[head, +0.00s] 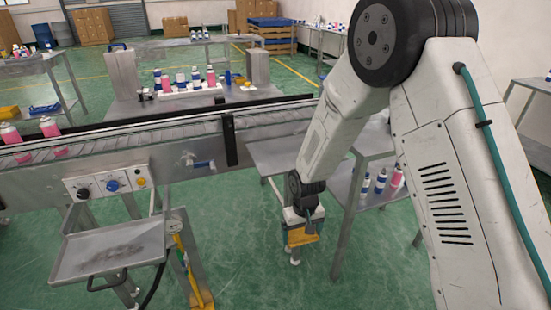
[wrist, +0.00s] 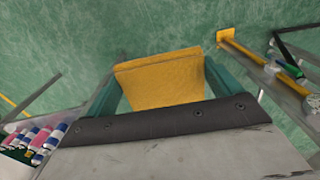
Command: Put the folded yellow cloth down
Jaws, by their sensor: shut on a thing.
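My gripper (head: 303,222) hangs low at the end of my arm, in front of a metal side table. It is shut on the folded yellow cloth (head: 302,237). In the wrist view the yellow cloth (wrist: 160,80) is held between the two green fingers of my gripper (wrist: 165,88). Behind the cloth in that view lies green floor. The cloth's lower edge is partly hidden by the wrist housing.
A conveyor (head: 130,150) with a control panel runs across the left and middle. A small metal tray (head: 110,247) stands in front of it. A metal side table (head: 290,154) is behind my gripper, and spray cans (head: 380,180) stand on a lower shelf at right.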

